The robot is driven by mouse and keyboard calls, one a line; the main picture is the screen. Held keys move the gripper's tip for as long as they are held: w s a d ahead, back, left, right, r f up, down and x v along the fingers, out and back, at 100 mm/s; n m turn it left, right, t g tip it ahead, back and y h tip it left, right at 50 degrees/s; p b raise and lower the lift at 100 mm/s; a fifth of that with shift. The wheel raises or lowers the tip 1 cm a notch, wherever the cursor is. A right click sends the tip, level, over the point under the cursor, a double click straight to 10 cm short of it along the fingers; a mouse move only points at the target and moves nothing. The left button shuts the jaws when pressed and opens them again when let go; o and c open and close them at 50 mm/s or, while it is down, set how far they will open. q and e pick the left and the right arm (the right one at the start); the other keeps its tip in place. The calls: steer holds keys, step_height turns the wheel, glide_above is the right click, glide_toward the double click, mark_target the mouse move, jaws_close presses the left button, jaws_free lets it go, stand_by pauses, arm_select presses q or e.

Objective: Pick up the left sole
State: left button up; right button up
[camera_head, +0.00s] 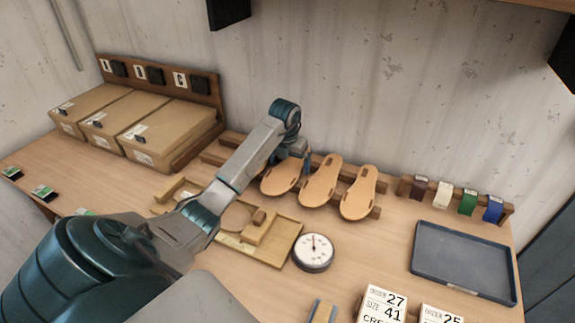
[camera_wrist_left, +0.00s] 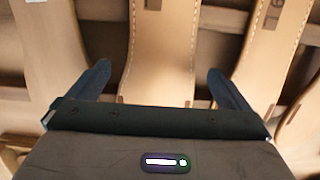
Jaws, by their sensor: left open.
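Several tan sandal soles lean on a wooden rack along the wall. In the head view, the leftmost visible sole (camera_head: 279,178) is partly covered by my left arm, beside a middle sole (camera_head: 320,183) and a right sole (camera_head: 358,195). My left gripper (camera_head: 293,158) is at the upper part of the leftmost visible sole, mostly hidden behind its own wrist. In the left wrist view, the gripper (camera_wrist_left: 159,70) is open, with one finger on each side of a sole (camera_wrist_left: 165,45). Contact cannot be told. My right gripper is out of view.
A wooden jig (camera_head: 275,243) and a round dial (camera_head: 313,252) lie in front of the soles. Cardboard boxes (camera_head: 165,132) stand left. A dark tray (camera_head: 462,262) and a rack of coloured straps (camera_head: 467,202) are right. Order cards (camera_head: 383,304) stand at the front.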

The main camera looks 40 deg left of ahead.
arm_select(q)
steer(key=c, duration=1.1)
